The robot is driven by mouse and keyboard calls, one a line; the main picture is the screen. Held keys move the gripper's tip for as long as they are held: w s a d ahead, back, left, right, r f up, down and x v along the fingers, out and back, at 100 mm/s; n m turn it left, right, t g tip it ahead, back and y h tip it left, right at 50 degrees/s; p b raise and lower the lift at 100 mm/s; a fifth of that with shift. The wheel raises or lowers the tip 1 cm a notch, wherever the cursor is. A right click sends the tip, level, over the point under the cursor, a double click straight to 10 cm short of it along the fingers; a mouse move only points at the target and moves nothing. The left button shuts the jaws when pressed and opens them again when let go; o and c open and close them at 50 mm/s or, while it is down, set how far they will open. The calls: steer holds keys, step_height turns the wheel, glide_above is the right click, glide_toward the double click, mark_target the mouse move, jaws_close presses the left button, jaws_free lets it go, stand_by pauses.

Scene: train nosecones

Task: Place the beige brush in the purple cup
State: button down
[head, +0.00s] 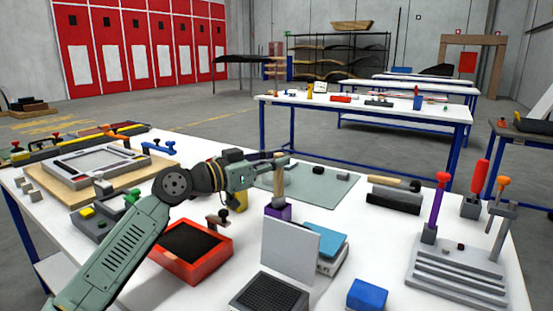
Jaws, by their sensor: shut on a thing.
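My arm reaches in from the lower left, and my gripper (281,161) is shut on the upper end of the beige brush (279,177). The brush hangs roughly upright, with a darker greyish lower end below its beige handle. The purple cup (278,213) stands on the white table directly beneath, partly hidden behind the open laptop. The brush's lower end overlaps the top of the cup in the picture. I cannot tell whether it is inside the rim or just in front of or above it.
A red tray (192,249) is to the left. A greenish mat (318,183) lies behind. A grey tool rack (459,268) stands at right.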

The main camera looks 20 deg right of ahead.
steer(key=c, duration=1.6)
jaws_free()
steer(key=shift+c, duration=0.2)
